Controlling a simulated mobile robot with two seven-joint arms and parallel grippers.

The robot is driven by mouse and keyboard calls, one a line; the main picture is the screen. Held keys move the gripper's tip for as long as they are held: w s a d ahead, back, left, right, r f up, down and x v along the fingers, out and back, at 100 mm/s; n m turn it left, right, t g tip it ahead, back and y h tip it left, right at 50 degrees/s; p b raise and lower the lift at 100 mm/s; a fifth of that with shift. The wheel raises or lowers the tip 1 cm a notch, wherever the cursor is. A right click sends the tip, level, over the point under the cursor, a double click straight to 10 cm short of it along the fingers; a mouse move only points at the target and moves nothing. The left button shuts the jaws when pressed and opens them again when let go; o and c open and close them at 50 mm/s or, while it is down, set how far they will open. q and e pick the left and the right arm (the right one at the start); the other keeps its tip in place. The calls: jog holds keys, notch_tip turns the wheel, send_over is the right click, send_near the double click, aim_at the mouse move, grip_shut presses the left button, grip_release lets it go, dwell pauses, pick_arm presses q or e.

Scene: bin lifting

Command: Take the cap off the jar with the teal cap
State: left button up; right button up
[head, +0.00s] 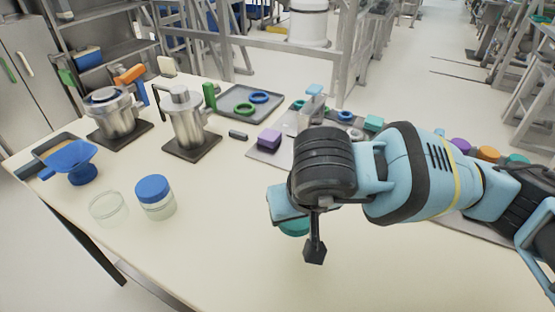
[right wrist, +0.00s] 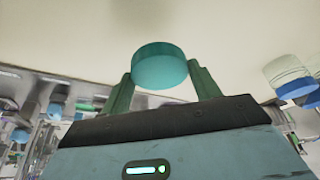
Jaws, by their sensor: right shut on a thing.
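A round teal cap (right wrist: 160,66) sits between the two green fingers of my right gripper (right wrist: 160,82), which is shut on it. In the head view a small part of the teal cap (head: 294,228) shows below my right wrist, which hides the fingers. I see no glass body directly attached to the teal cap in either view. A clear glass jar without a cap (head: 108,208) stands on the table at the left. My left gripper is not in view.
A jar with a blue cap (head: 155,198) stands beside the clear glass. A grey tray with rings (head: 250,101) lies behind. The front table (head: 215,255) is clear.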

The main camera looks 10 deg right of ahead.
jog(key=shift+n, duration=0.3)
jog(key=a, duration=0.4)
jog(key=a+f+b, duration=0.1)
jog(key=a, duration=0.1)
jog(key=shift+w+a, duration=0.15)
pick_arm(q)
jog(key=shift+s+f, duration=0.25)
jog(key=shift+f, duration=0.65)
pick_arm(e)
jog(key=shift+w+a, duration=0.1)
jog(key=shift+a, duration=0.4)
send_near(272, 183)
jog(key=shift+w+a+f+p, duration=0.1)
jog(key=shift+w+f+p, duration=0.25)
jog(key=shift+w+f, duration=0.7)
jog(key=shift+f, duration=0.25)
notch_tip(272, 183, down, 2)
jog(key=shift+f, duration=0.45)
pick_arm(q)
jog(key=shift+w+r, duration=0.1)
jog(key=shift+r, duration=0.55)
